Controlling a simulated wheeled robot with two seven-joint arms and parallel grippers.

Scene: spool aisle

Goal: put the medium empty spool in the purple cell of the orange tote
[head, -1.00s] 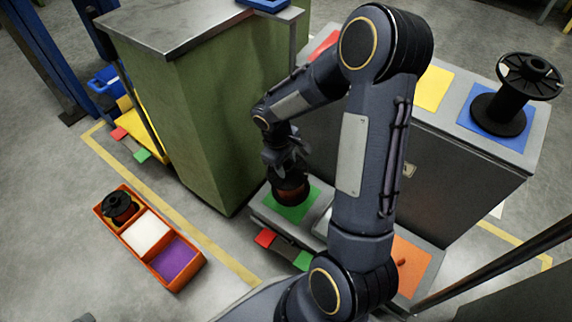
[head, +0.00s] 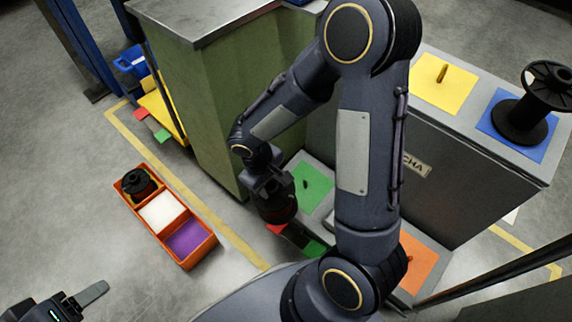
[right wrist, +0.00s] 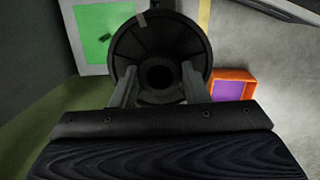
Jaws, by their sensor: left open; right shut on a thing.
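The orange tote (head: 209,246) lies on the floor at left in the head view. Its near purple cell (head: 186,238) and middle white cell (head: 161,211) are empty; a small black spool (head: 138,184) sits in the far cell. My right gripper (right wrist: 160,85) is shut on a black-flanged spool (right wrist: 150,40), held in the air. My left gripper (head: 85,300) is open and empty at lower left.
A green cabinet (head: 215,110) stands behind the held spool. A grey stepped stand carries green (head: 312,187), yellow (head: 440,80) and orange (head: 414,262) pads, and a large black spool (head: 527,110) on a blue pad.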

